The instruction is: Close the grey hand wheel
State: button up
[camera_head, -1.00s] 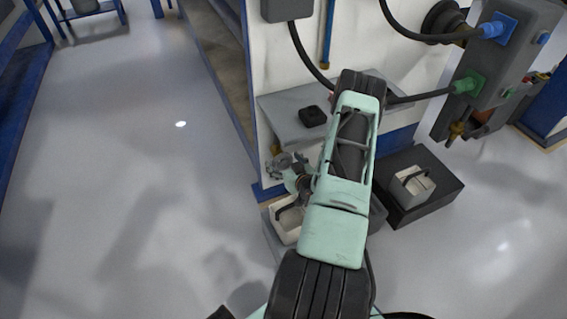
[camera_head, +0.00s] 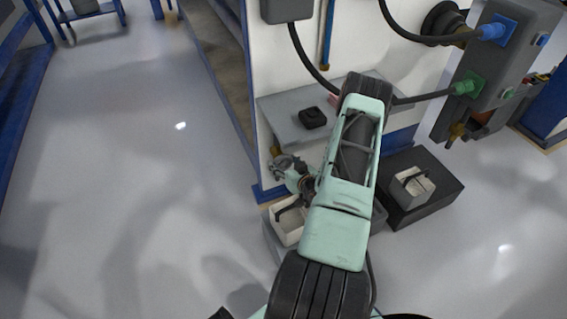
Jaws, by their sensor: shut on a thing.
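The grey hand wheel (camera_head: 283,163) is small in the view, low by the corner of the white cabinet, just left of my mint-green arm. My gripper (camera_head: 299,178) is at the wheel, partly hidden by my arm. It appears shut on the wheel's near side. The fingertips are too small and dark to make out exactly where they touch the rim.
A grey shelf (camera_head: 285,115) with a black box (camera_head: 313,117) juts out above. A pale bin (camera_head: 289,224) stands below the wheel. A black platform (camera_head: 430,205) with a pale handled container (camera_head: 411,187) is at right. Open floor (camera_head: 130,200) lies left.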

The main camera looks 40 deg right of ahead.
jog(key=m+y, duration=0.1)
jog(key=m, duration=0.1)
jog(key=shift+s+d+f+m+t+y, duration=0.1)
jog(key=shift+d+f+m+t+y, duration=0.1)
jog(key=shift+m+t+y, duration=0.15)
jog(key=m+t+y, duration=0.1)
jog(key=m+y, duration=0.1)
jog(key=m, duration=0.2)
jog(key=shift+d, duration=0.1)
dwell(0.6)
jog(key=o, duration=1.2)
jog(key=shift+c, duration=0.2)
jog(key=v, duration=1.2)
jog(key=shift+f, duration=0.2)
jog(key=shift+d, duration=0.15)
